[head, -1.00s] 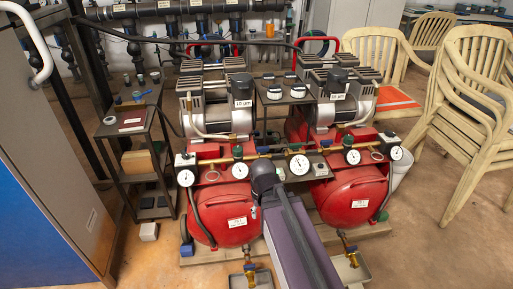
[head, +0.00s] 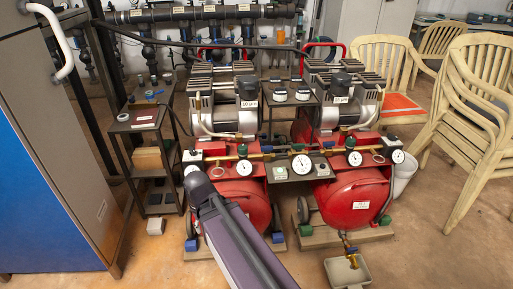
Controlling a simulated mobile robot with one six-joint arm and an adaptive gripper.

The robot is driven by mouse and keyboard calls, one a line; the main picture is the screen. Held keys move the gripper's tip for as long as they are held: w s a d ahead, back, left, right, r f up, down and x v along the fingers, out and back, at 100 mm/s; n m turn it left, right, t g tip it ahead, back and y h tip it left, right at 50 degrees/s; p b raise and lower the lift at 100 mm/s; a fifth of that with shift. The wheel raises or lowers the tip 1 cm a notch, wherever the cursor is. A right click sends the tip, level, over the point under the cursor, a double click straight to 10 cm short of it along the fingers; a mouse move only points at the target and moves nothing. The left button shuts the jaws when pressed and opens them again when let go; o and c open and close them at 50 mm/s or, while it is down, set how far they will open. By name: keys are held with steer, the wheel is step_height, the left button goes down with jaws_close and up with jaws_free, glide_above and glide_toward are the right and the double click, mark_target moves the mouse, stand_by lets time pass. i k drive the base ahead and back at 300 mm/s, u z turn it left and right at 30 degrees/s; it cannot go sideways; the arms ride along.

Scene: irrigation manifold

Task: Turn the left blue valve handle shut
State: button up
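Two red air compressors stand side by side on the floor, the left one (head: 249,196) and the right one (head: 352,197). The right compressor has a brass drain valve with a small blue handle (head: 352,250), above a grey tray (head: 347,273). The matching left blue valve handle, low in front of the left compressor, is not visible now; my purple and black arm covers that area. My arm rises from the bottom edge to a black joint in front of the left compressor. My gripper does not show, so I cannot see its fingers or their distance from a valve.
A dark shelf cart (head: 140,125) and a grey-blue cabinet (head: 62,150) stand at the left. Stacked beige chairs (head: 470,110) stand at the right. A brass pipe with gauges (head: 301,164) crosses the compressors' fronts. Floor is clear at lower right.

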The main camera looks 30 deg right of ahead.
mark_target(267, 149)
steer(key=u, duration=0.3)
steer(key=k, duration=1)
steer(key=z, duration=1.1)
steer(key=i, duration=1)
steer(key=z, duration=0.05)
